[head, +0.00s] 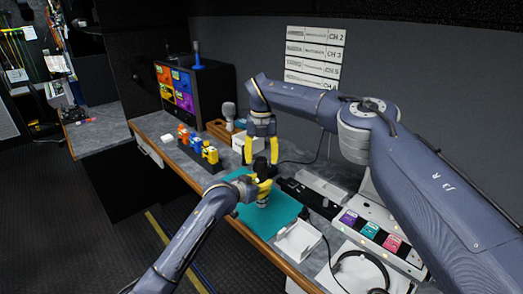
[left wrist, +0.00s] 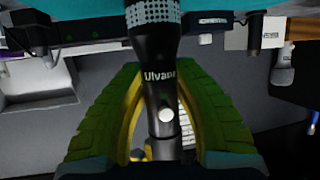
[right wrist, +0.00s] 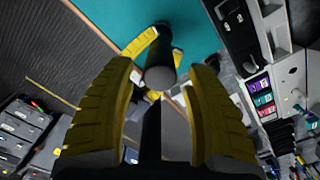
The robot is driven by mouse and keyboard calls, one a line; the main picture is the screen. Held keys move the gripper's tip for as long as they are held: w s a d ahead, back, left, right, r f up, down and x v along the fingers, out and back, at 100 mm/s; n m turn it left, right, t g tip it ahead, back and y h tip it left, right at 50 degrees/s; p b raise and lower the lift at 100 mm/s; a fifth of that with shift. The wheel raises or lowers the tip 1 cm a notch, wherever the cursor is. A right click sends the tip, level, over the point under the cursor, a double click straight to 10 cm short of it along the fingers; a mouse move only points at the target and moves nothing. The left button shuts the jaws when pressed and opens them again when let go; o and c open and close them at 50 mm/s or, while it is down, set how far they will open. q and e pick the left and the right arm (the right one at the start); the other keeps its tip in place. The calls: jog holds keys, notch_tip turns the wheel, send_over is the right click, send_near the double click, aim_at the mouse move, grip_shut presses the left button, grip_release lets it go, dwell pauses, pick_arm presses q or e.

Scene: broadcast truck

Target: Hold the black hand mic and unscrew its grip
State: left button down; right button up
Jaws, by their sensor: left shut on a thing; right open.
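The black hand mic (head: 260,166) is held upside down above the teal mat (head: 283,214), its grip end up. My left gripper (head: 262,189) is shut around its body from the side. In the left wrist view the mic (left wrist: 160,85) shows its lettering, a pale button and the patterned head at the top edge. My right gripper (head: 261,158) points down from above, open. In the right wrist view the round end of the mic (right wrist: 160,76) lies between its spread yellow fingers, with no clear contact. The grip's far side is hidden.
Several coloured blocks (head: 198,146) stand left of the mat. A white open box (head: 298,240) and headphones (head: 362,268) lie to the right. A grey mic (head: 229,112) stands behind in a wooden holder. A panel with coloured buttons (head: 370,228) lies under my right arm.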

aim_at(261, 159)
pick_arm(q)
jog(key=shift+f, duration=0.1)
pick_arm(e)
jog(key=shift+f, duration=2.1)
grip_shut()
jog(key=shift+r, duration=0.35)
jog(key=shift+r, duration=0.5)
jog(key=shift+r, duration=0.4)
